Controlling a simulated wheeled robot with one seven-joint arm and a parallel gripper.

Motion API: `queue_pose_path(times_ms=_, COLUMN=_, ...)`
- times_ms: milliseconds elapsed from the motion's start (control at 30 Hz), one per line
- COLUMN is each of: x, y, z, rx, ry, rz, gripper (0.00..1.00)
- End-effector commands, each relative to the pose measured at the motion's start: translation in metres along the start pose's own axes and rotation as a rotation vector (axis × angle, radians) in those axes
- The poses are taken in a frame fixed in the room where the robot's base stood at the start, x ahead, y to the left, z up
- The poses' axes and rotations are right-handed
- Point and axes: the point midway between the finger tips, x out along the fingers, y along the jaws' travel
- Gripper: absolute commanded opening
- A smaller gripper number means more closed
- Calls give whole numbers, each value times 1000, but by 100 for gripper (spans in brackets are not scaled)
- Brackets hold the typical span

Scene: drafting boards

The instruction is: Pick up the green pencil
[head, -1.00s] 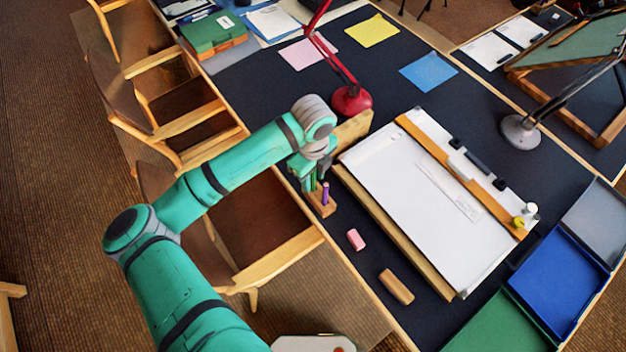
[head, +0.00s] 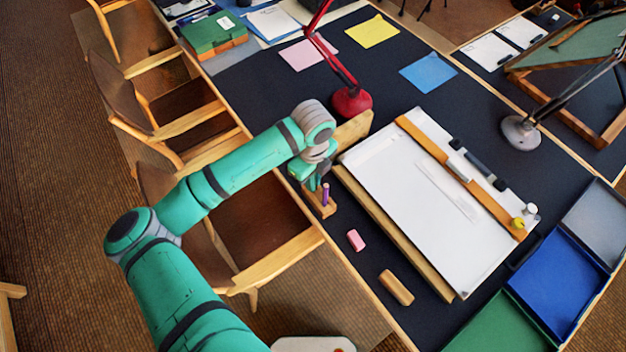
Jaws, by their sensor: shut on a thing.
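My gripper (head: 312,182) is at the wooden pencil block (head: 322,209), near the table's left edge, just left of the drawing board. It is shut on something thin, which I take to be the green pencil. The pencil is almost wholly hidden by the gripper, and I cannot tell whether its lower end is still in the block. A purple pencil (head: 325,194) stands upright in the block, close to the right of my gripper.
The white drawing board (head: 400,185) lies right of the block. A pink eraser (head: 355,240) and a tan wooden block (head: 396,287) lie in front. A red lamp (head: 351,102) stands behind. Chairs (head: 250,245) line the left edge. Green, blue and grey trays (head: 560,285) sit at right.

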Motion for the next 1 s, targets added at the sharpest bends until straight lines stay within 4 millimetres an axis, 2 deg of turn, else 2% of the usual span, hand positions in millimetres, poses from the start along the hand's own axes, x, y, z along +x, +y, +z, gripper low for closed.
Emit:
queue_pose_path(times_ms=267, x=-30, y=-1, z=0, rx=2, ry=-1, rz=-2, gripper=0)
queue_pose_path(times_ms=633, x=-87, y=36, z=-34, rx=3, ry=-1, rz=-2, gripper=0)
queue_pose_path(times_ms=1000, x=-117, y=85, z=-79, rx=4, ry=0, rz=-2, gripper=0)
